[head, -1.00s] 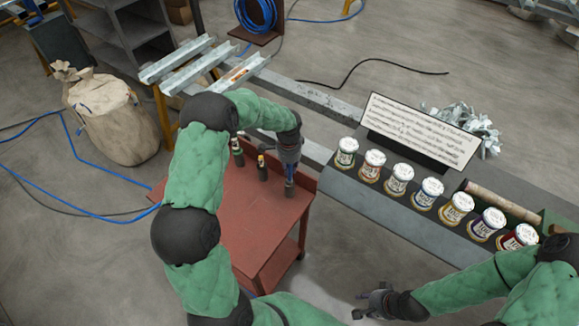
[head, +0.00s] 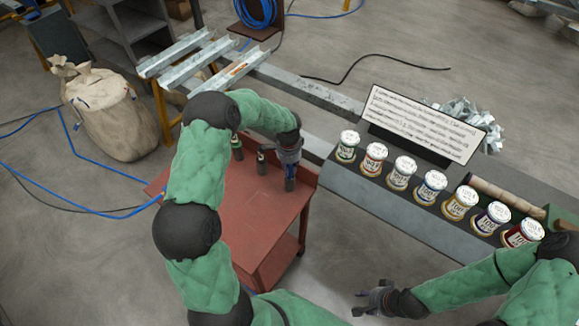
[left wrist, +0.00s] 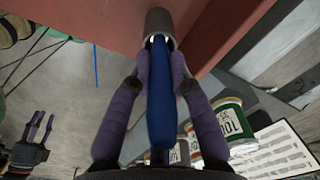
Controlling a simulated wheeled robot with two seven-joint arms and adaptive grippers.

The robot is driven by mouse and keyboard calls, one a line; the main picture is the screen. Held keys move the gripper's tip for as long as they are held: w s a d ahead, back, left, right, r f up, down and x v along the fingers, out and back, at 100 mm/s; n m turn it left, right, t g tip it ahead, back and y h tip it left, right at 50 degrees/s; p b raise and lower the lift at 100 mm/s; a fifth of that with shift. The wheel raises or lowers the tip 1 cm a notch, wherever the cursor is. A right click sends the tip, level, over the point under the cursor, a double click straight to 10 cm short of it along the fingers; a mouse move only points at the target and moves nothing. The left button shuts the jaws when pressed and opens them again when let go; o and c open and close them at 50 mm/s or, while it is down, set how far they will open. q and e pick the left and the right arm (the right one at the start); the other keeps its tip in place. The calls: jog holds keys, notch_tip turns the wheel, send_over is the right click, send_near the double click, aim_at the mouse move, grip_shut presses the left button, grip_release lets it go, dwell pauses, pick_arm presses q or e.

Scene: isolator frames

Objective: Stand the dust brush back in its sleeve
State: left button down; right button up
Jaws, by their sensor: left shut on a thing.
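My left gripper (head: 289,170) is shut on the dust brush (left wrist: 161,95), a blue handle seen between its two fingers in the left wrist view. The far end of the brush, with a pale part, enters the mouth of a grey cylindrical sleeve (left wrist: 160,22). How deep it sits is hidden. In the head view the sleeve (head: 290,185) stands on the red table (head: 255,220) near its right edge, right under the gripper, which hides most of the brush. My right gripper (head: 366,300) is empty, fingers apart, low over the floor; it also shows in the left wrist view (left wrist: 40,125).
Two dark upright holders (head: 237,148) stand left of the sleeve on the table. A grey bench with several labelled jars (head: 402,172) and a sign board (head: 420,122) lies to the right. A sack (head: 110,112) and metal rails (head: 200,60) are at the left.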

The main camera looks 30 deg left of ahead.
pick_arm(q)
jog(key=shift+f, duration=0.55)
jog(key=c, duration=1)
grip_release()
jog(key=shift+c, duration=0.2)
jog(key=shift+r, duration=0.15)
notch_tip(320, 180, up, 12)
jog(key=shift+s+f, duration=0.1)
jog(key=shift+s, duration=0.05)
jog(key=shift+f, duration=0.1)
